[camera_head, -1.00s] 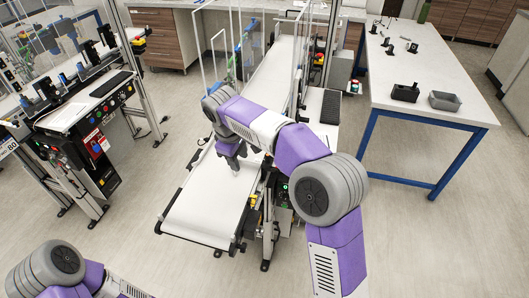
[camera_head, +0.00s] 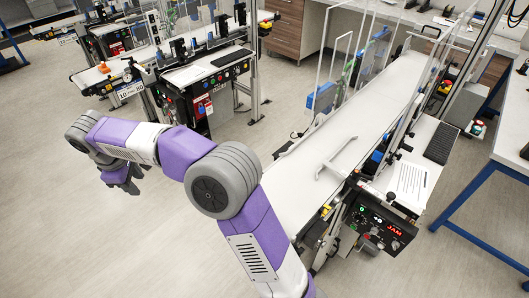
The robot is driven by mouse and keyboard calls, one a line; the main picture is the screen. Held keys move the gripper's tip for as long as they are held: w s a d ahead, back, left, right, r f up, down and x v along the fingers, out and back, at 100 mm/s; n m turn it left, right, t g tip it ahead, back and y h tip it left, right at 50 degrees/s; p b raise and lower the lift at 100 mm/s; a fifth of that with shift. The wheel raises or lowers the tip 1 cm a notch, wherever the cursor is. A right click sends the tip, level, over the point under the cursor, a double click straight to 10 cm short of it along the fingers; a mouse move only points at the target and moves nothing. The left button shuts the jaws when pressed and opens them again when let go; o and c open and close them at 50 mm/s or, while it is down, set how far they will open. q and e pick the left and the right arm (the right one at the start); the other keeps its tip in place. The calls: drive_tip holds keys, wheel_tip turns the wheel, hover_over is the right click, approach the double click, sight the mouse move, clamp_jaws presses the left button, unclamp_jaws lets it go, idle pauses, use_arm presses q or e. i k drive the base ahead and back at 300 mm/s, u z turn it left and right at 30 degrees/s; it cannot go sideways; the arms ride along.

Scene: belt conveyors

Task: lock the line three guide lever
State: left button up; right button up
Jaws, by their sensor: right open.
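My right arm reaches up from the bottom and bends left. Its dark gripper (camera_head: 122,180) hangs open and empty over bare floor, left of and well apart from the near conveyor. My left gripper is out of view. The near white belt conveyor (camera_head: 300,205) runs from lower middle to upper right. A pale bent bar (camera_head: 335,158) lies across its belt; I cannot tell whether it is the guide lever. No line three label is readable. A control panel (camera_head: 377,226) with a red "JAM" display is at the near conveyor's right side.
A second conveyor line with a dark control box (camera_head: 205,108) stands at upper left. Clear guard panels (camera_head: 340,62) rise beside the near belt. A blue-framed table (camera_head: 508,150) is at right. Floor at lower left is clear.

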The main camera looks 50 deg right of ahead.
sight(356, 173)
drive_tip(key=u, duration=0.35)
drive_tip(key=k, duration=1.2)
drive_tip(key=z, duration=1.6)
drive_tip(key=i, duration=0.5)
drive_tip(key=z, duration=0.1)
